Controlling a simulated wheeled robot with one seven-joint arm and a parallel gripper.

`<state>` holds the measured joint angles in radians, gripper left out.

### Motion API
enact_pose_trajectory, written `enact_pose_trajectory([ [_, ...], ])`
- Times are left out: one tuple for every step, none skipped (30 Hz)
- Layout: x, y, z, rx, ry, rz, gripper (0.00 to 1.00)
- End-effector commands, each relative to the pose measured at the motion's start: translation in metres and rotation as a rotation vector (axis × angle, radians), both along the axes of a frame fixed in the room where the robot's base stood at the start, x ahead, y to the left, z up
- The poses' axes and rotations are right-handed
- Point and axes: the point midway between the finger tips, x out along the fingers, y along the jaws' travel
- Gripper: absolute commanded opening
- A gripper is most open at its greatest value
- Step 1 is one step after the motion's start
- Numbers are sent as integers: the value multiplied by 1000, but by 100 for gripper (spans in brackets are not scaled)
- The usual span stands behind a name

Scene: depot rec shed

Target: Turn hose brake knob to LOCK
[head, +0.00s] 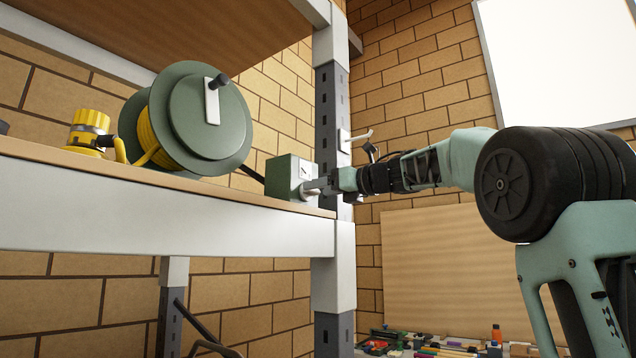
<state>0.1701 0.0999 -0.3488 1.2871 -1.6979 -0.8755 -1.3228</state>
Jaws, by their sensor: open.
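A green hose reel (185,120) with a yellow hose and a crank handle stands on the shelf in the head view. To its right, near the shelf's end, is a small green box (280,176) with a pale plate (305,170) bearing a dark mark. My gripper (310,187) reaches in from the right, its fingertips at the box's right-hand face. The jaws are open. The brake knob cannot be made out clearly; the fingers cover that part of the box. The knob's setting and any contact with it cannot be told.
The shelf (150,205) has a grey upright (332,110) close behind my gripper. A pale hook (355,137) sticks out from the upright above my wrist. A yellow fitting (88,130) stands left of the reel. Various items lie low at the bottom right.

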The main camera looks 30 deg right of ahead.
Motion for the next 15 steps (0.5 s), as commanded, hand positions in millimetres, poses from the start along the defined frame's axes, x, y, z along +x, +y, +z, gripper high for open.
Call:
enact_pose_trajectory([
  [6,2,2,0,1,0,64],
  [9,3,2,0,1,0,64],
  [12,4,1,0,0,0,64],
  [14,5,1,1,0,0,64],
  [15,5,1,1,0,0,64],
  [17,6,0,1,0,-1,64],
  [17,6,0,1,0,-1,64],
  [18,6,0,1,-1,-1,64],
  [18,6,0,1,-1,-1,64],
  [18,6,0,1,-1,-1,64],
  [18,6,0,1,-1,-1,64],
  [18,6,0,1,-1,-1,64],
  [18,6,0,1,-1,-1,64],
  [18,6,0,1,-1,-1,64],
  [18,6,0,1,-1,-1,64],
])
